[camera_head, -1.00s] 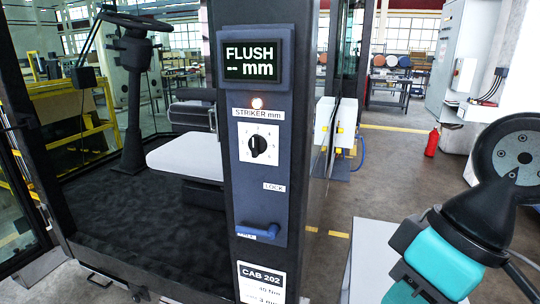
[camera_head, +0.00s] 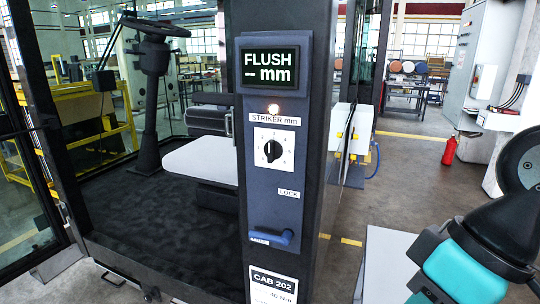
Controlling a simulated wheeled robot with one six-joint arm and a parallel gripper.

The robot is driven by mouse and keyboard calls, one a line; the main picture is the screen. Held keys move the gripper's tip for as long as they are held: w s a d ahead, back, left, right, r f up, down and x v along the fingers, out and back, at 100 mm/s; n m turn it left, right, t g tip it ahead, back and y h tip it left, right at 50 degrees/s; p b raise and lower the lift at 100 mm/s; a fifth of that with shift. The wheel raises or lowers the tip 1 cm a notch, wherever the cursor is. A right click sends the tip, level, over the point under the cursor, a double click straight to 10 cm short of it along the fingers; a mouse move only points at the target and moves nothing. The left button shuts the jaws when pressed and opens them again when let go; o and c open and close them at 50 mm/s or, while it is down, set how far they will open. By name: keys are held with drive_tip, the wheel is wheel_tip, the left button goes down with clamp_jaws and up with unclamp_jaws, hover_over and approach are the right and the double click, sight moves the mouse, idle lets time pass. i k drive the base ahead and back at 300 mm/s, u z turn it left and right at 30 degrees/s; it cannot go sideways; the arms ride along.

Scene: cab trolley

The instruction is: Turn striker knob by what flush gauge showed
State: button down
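The flush gauge display (camera_head: 270,67) at the top of the dark post reads "FLUSH -- mm", with dashes and no number. Below it, under the label "STRIKER mm", is the striker knob (camera_head: 272,151), a black rotary knob on a white dial plate (camera_head: 287,140). The dial figures are too small to read surely, and the pointer stands roughly upright. A lamp (camera_head: 273,109) glows above the label. A blue lock handle (camera_head: 273,236) sits lower on the panel, under the word LOCK. My arm shows at the lower right; my gripper's fingers are not in view.
The dark post (camera_head: 318,180) bears a "CAB 202" card (camera_head: 273,286), partly cut off at the bottom. A cab with a steering wheel (camera_head: 155,27) and grey seat (camera_head: 202,160) lies left. A red extinguisher (camera_head: 449,150) stands on the floor at right.

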sight(273, 150)
drive_tip(key=z, duration=1.5)
drive_tip(key=k, duration=1.15)
drive_tip(key=u, duration=1.45)
drive_tip(key=i, duration=0.5)
